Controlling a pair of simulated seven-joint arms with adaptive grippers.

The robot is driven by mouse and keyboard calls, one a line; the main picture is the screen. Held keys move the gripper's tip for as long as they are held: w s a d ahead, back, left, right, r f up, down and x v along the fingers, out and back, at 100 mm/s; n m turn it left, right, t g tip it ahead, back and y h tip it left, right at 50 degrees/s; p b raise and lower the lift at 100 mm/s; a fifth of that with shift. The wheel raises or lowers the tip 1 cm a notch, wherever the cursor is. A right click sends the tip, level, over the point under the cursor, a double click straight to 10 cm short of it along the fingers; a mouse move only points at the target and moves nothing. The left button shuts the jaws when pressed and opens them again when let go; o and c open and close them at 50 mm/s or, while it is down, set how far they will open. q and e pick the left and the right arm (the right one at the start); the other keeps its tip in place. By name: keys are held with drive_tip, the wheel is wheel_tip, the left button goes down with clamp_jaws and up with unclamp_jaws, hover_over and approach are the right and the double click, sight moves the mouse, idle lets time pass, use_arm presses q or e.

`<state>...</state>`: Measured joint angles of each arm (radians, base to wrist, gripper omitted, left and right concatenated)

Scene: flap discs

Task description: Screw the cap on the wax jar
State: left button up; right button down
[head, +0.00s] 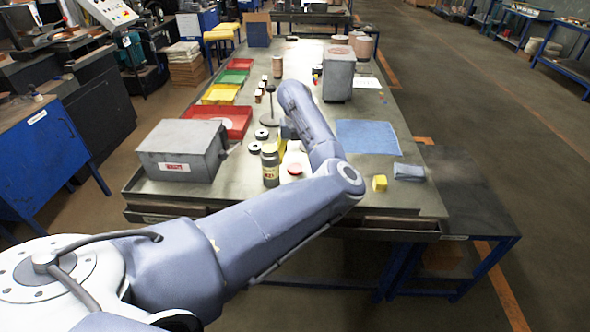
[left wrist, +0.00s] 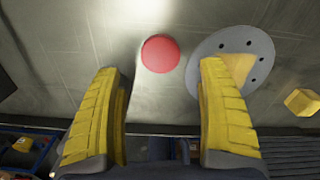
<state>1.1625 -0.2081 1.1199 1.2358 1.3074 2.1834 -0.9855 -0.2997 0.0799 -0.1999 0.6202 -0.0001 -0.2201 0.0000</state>
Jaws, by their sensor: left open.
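A round red top (head: 294,169), on what looks like a small white jar, stands near the front of the bench in the head view. I cannot tell whether it is the cap or the wax jar. In the left wrist view the red round (left wrist: 160,53) lies beyond and between my yellow fingers. My right gripper does not show.
A grey box (head: 182,151) and red tray (head: 219,118) stand left.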

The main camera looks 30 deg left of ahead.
sight(295, 169)
use_arm(q)
drive_tip(key=shift+f, duration=2.55)
drive_tip(key=c, duration=0.9)
